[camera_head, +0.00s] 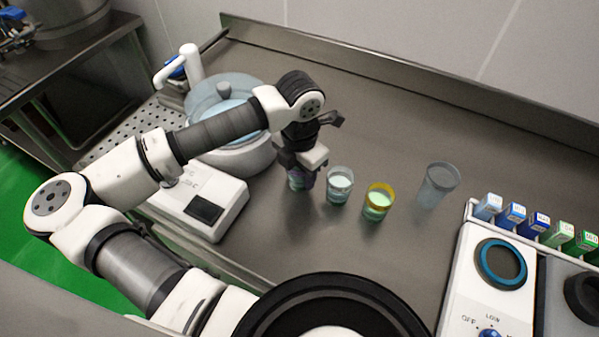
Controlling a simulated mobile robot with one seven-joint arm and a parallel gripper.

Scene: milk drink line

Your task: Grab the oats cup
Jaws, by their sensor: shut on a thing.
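My gripper (301,163) points down over the steel counter and is shut on a small cup (298,182), the leftmost in a row of cups.
A taller empty-looking clear cup (437,186) stands farther right. Several small cartons (514,216) line the back of a white appliance with a dial (488,331) at lower right. The back counter is clear.

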